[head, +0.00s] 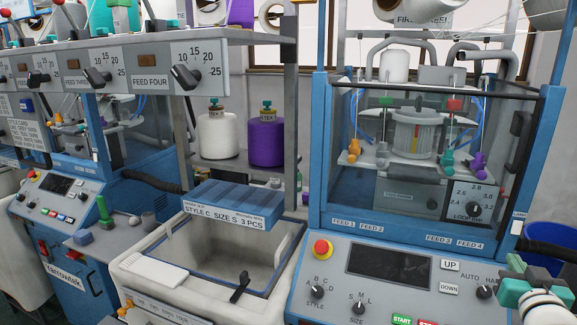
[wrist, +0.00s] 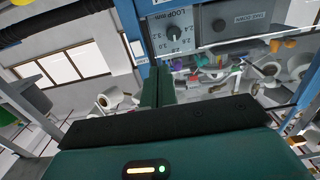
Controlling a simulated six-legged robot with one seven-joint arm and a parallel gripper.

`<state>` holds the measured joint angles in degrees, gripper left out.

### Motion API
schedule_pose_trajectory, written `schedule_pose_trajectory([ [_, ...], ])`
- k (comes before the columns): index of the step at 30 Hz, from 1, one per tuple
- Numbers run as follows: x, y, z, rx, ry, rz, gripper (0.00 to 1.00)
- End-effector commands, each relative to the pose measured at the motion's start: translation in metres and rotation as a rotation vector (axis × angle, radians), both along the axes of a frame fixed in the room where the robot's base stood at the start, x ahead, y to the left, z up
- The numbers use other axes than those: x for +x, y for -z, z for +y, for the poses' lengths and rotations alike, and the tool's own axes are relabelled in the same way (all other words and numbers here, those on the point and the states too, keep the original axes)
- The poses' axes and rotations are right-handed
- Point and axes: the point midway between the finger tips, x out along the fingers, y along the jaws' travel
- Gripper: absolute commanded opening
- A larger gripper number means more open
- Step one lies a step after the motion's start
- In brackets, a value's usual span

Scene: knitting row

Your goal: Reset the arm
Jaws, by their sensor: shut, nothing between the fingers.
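My gripper (wrist: 150,88) shows in the wrist view as two dark green fingers, closed together with nothing between them. Its green body with a small lit strip fills the bottom of that view. The wrist picture is tilted; the blue-framed machine's loop dial (wrist: 175,30) shows above the fingers, upside down. In the head view a green and white part of my arm (head: 540,297) shows at the lower right edge, in front of the machine's control panel. The fingertips cannot be made out there.
The knitting machine (head: 316,180) stands at right with a control panel (head: 327,275) and red stop button (head: 322,248). A grey bin (head: 205,270) with a blue labelled block (head: 232,205) is at centre. A blue tub (head: 550,240) stands at far right. Yarn cones (head: 266,140) sit behind.

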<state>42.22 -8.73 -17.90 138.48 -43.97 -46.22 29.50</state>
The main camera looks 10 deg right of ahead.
Motion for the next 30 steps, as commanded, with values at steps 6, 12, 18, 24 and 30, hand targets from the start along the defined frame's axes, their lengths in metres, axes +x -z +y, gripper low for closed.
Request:
schedule_pose_trajectory([
  [6,0.034,-0.002,0.058,0.058,0.016,0.15,0.0],
  [12,0.045,0.012,0.143,0.152,-0.031,0.369,0.0],
  [18,0.022,0.032,0.248,0.234,-0.175,0.632,0.0],
  [24,-0.03,0.049,0.343,0.271,-0.371,0.897,0.0],
  [30,-0.062,0.056,0.378,0.276,-0.467,1.023,0.0],
])
